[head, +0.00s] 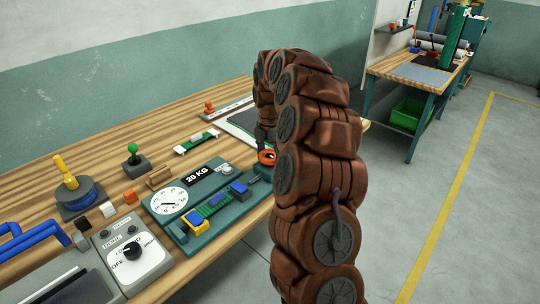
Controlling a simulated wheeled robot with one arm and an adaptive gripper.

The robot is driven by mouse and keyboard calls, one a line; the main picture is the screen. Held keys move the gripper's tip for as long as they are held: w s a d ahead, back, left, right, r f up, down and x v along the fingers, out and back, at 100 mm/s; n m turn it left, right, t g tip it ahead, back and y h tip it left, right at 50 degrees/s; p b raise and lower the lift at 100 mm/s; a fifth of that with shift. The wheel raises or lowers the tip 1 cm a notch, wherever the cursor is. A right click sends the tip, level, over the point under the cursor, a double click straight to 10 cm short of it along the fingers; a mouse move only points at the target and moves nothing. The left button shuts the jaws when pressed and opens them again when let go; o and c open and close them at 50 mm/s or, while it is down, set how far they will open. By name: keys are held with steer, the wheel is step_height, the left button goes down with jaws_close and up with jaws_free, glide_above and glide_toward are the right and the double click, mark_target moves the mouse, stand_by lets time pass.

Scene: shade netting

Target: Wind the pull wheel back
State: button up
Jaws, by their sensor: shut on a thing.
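What looks like the pull wheel is a small orange-red round part (267,157) with a dark centre, at the right end of the teal panel on the wooden bench. My gripper (263,147) reaches down onto it from above, with my brown arm arched over from the right. The gripper is shut on the wheel. My arm hides the wheel's right side, and the fingertips are small and partly hidden.
The teal panel (178,226) carries a white dial (169,202), a "20 KG" plate (195,178) and blue and yellow blocks. A grey control box (140,262), a green-knobbed lever (133,150) and a yellow-handled blue spool (74,191) stand to the left. Clear floor lies right.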

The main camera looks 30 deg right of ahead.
mark_target(270, 154)
steer(key=shift+r+n, duration=0.1)
steer(key=shift+n, duration=0.6)
steer(key=o, duration=1.1)
step_height(270, 154, up, 12)
steer(key=shift+f, duration=0.1)
stand_by(0.6)
